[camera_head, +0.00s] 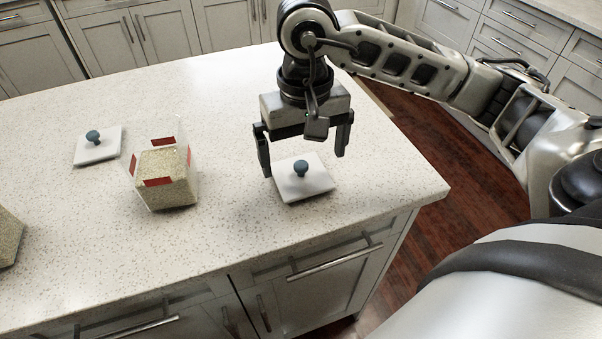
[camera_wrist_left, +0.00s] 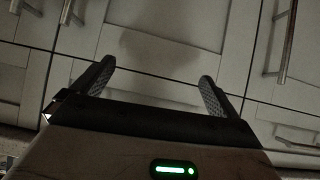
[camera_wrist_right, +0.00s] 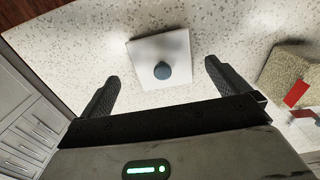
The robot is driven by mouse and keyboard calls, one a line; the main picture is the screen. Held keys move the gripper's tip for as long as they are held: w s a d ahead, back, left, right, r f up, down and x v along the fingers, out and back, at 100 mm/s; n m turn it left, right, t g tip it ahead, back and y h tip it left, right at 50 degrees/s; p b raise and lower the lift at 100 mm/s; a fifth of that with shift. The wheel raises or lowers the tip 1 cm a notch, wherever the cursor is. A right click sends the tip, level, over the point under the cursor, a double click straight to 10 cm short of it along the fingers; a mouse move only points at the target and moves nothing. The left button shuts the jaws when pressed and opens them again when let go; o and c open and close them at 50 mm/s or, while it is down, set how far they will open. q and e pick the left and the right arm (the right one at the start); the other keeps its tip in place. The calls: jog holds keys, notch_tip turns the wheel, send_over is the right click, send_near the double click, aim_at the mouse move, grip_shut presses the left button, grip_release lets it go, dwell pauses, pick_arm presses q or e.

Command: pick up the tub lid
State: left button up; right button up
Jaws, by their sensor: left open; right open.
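A white square lid with a blue-grey knob (camera_head: 301,184) lies flat on the counter near its right end. It also shows in the right wrist view (camera_wrist_right: 162,60). A second lid like it (camera_head: 97,147) lies further left on the counter. My right gripper (camera_head: 305,158) is open and empty above the right-hand lid, its fingers pointing down. In the right wrist view the lid's knob is between and beyond the two fingertips, touching neither. My left gripper (camera_wrist_left: 155,82) is open and empty in front of cabinet doors; it does not show in the head view.
A clear tub with grainy beige contents and red patches (camera_head: 166,178) stands between the two lids. Part of another beige object (camera_head: 8,238) shows at the left edge. The speckled counter (camera_head: 230,245) is otherwise bare. Cabinets (camera_head: 140,35) line the back.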

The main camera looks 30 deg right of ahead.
aim_at(303, 168)
notch_tip(303, 168, down, 5)
jog(key=shift+r+p, duration=0.15)
jog(key=shift+p, duration=0.3)
jog(key=shift+c, duration=0.3)
jog(key=c, duration=0.8)
jog(key=shift+c, duration=0.2)
jog(key=shift+r, duration=0.15)
